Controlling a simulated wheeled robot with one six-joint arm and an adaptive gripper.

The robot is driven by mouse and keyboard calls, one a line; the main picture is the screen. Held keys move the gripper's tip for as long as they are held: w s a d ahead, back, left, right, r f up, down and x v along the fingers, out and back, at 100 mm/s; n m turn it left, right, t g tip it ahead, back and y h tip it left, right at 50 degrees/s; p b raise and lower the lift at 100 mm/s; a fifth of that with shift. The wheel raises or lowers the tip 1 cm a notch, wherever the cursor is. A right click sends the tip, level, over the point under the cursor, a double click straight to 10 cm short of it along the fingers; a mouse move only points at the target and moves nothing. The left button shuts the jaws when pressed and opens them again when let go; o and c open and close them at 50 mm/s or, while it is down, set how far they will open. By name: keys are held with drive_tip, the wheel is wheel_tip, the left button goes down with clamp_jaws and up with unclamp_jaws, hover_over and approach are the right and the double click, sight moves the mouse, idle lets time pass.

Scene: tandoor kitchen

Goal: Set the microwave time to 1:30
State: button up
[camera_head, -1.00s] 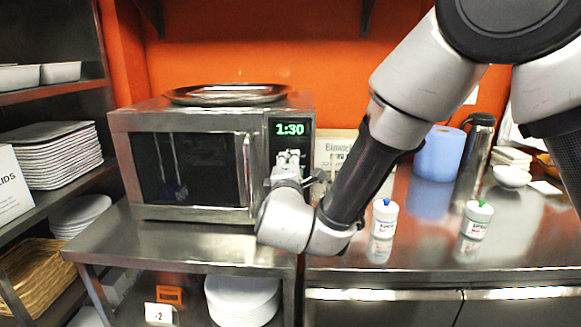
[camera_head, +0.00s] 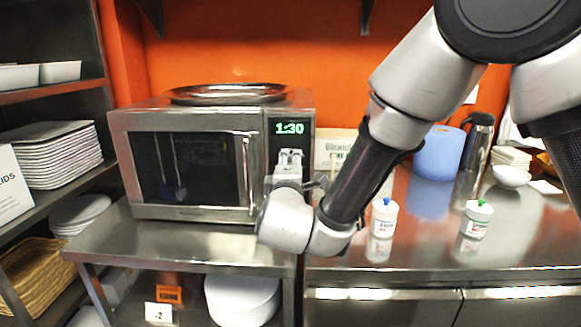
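The microwave (camera_head: 190,165) stands on a steel table, its door closed. Its green display (camera_head: 289,129) reads 1:30. The control panel runs down the right side of the microwave's front, and its lower part is hidden behind my gripper and wrist. My gripper (camera_head: 289,158) is in front of the panel, just below the display. The fingers are small and seen from behind, so I cannot tell whether they are open or shut, or whether they touch the panel.
A metal tray (camera_head: 228,92) lies on the microwave. Two small white bottles, one blue-capped (camera_head: 384,218) and one green-capped (camera_head: 476,219), stand on the right counter. A shelf with stacked plates (camera_head: 50,153) is at left.

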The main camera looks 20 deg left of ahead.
drive_tip(key=shift+o, duration=0.2)
drive_tip(key=v, duration=1.2)
drive_tip(key=shift+r, duration=0.1)
